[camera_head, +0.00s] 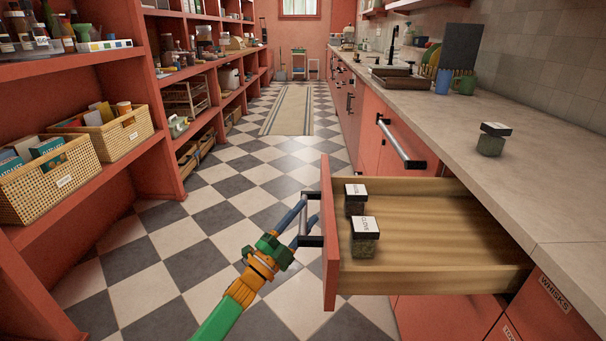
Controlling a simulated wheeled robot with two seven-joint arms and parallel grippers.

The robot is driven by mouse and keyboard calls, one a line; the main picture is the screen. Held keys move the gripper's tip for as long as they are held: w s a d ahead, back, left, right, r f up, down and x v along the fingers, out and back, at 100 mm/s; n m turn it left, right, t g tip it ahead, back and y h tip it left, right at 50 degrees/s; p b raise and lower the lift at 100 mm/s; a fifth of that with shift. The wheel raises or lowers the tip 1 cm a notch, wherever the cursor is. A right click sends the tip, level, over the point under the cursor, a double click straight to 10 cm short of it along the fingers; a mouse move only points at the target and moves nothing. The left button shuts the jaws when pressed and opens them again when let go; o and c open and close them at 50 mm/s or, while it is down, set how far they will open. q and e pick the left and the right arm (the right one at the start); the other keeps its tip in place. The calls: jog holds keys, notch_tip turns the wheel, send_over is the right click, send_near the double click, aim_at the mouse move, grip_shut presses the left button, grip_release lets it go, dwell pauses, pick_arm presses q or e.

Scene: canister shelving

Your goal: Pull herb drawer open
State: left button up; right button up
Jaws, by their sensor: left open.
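The herb drawer (440,277) stands pulled out from the counter on the right, and its wooden inside shows. Two small herb jars with dark bodies and labelled lids stand in it near the front panel, a farther jar (355,207) and a nearer jar (364,246). The drawer's handle (311,241) is on the outer face of the red front panel. My left gripper (302,222) is open at this handle, its blue fingers beside the bar; I cannot tell whether they touch it. My right gripper is not in view.
A third jar (491,145) stands on the countertop (540,190). A closed drawer's handle (401,146) juts out beyond the open drawer. Red shelves (165,150) with wicker baskets (48,183) line the left. The checkered floor between is clear, with a runner (288,110) farther back.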

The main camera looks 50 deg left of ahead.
pick_arm(q)
jog(key=v, duration=0.7)
jog(key=shift+b, duration=0.3)
